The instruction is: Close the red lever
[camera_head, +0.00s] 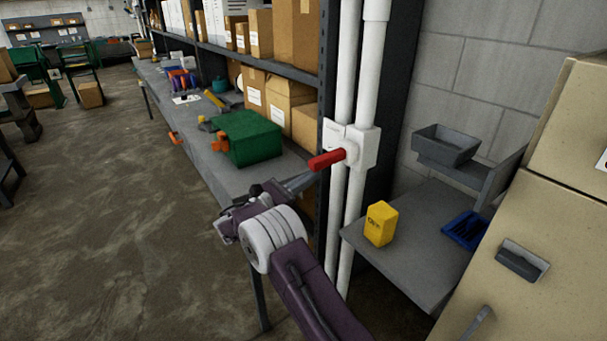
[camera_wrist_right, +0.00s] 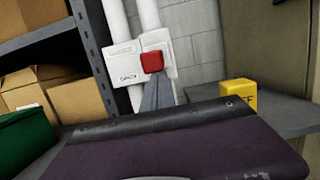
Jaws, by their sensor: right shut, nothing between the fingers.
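The red lever (camera_head: 327,160) sticks out from a white box (camera_head: 364,148) on two white vertical pipes. In the head view it points left and slightly down. In the right wrist view the red lever (camera_wrist_right: 152,62) shows end-on as a red block. My right gripper (camera_head: 312,174) is shut and empty, with its tips close below the lever; I cannot tell whether they touch it. In the right wrist view the grey fingers of my right gripper (camera_wrist_right: 157,88) reach up just under the lever. My left gripper is not in view.
A grey bench (camera_head: 207,172) with a green box (camera_head: 250,139) runs along the left, under shelves of cardboard boxes. Right of the pipes, a small shelf (camera_head: 408,262) holds a yellow box (camera_head: 380,223) and a blue tray (camera_head: 466,230). A beige cabinet (camera_head: 545,200) stands at far right.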

